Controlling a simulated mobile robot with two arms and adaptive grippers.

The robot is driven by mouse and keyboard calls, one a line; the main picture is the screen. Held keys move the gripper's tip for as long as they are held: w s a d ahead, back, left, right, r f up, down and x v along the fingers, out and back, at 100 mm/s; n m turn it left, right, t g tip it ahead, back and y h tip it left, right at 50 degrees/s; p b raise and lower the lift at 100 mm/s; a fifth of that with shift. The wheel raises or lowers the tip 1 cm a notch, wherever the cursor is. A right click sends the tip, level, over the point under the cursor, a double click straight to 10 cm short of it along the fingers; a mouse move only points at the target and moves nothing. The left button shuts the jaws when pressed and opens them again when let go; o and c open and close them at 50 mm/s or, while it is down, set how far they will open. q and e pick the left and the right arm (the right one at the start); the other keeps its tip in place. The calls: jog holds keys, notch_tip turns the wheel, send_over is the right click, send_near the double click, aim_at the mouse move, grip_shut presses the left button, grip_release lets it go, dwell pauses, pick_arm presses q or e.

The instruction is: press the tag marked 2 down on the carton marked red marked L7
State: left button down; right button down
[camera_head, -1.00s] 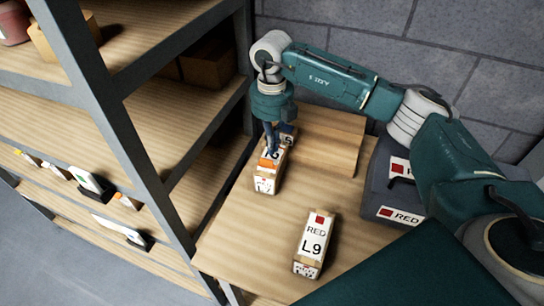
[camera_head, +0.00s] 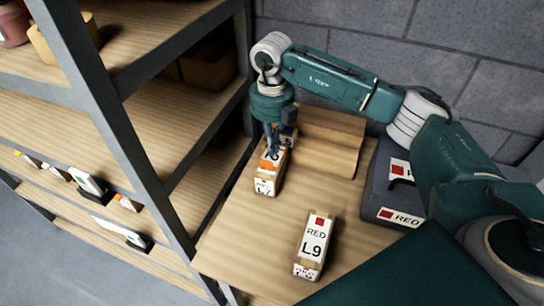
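My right gripper (camera_head: 271,145) points down at the top of a small carton (camera_head: 266,186) on the wooden table. The carton's front label has a red mark and small print that looks like L7. An orange and white patch (camera_head: 271,164) shows on its top, right under the fingertips; part of it is hidden by them. I cannot read a 2 there or tell whether the patch is the tag. The fingers are close together and small, so whether they are shut or hold something is unclear. My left gripper is not in view.
A carton marked RED L9 (camera_head: 315,244) stands nearer on the table (camera_head: 245,241). Another small carton (camera_head: 289,137) sits just behind the gripper. A wooden block (camera_head: 332,138) and a dark bin labelled RED (camera_head: 380,190) stand to the right. A shelf rack (camera_head: 147,145) borders the left.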

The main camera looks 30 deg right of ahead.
jog(key=shift+f+b, duration=0.7)
jog(key=shift+f, duration=0.3)
dwell(0.6)
notch_tip(320, 180, up, 8)
jog(key=p, duration=0.5)
dwell(0.4)
dwell(0.4)
